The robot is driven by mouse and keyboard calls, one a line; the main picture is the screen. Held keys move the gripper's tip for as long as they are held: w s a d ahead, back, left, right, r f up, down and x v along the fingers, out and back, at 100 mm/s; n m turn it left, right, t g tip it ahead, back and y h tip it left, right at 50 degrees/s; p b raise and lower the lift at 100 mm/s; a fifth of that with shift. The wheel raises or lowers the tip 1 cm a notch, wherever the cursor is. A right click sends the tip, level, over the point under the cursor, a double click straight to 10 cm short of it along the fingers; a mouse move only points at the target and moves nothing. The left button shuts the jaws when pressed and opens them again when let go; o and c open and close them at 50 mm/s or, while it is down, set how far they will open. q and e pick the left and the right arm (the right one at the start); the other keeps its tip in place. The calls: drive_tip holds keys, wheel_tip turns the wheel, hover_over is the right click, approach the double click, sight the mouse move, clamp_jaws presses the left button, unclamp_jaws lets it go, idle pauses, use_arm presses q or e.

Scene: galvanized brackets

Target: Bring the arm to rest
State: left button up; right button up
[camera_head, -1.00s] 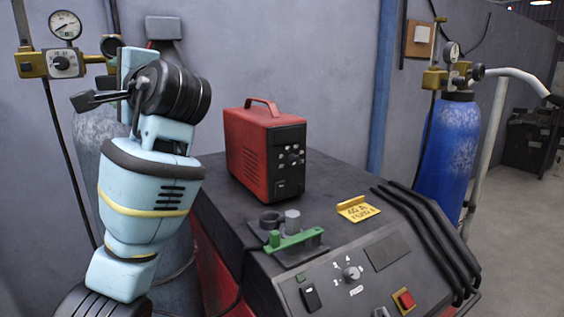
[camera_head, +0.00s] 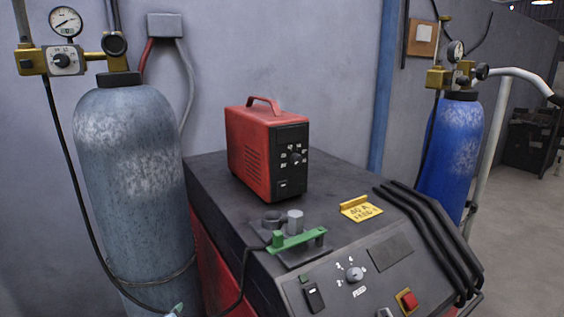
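Neither of my grippers shows in the head view now. Only a small light-blue tip (camera_head: 176,311), which seems to be part of my own arm, shows at the bottom edge on the left. The task names no object other than the arm. The arm's joints and fingers are out of the picture, so I cannot see their pose.
A grey-blue gas cylinder (camera_head: 132,190) with a gauge (camera_head: 65,24) stands at left. A blue cylinder (camera_head: 455,150) stands at right. Floor shows at far right.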

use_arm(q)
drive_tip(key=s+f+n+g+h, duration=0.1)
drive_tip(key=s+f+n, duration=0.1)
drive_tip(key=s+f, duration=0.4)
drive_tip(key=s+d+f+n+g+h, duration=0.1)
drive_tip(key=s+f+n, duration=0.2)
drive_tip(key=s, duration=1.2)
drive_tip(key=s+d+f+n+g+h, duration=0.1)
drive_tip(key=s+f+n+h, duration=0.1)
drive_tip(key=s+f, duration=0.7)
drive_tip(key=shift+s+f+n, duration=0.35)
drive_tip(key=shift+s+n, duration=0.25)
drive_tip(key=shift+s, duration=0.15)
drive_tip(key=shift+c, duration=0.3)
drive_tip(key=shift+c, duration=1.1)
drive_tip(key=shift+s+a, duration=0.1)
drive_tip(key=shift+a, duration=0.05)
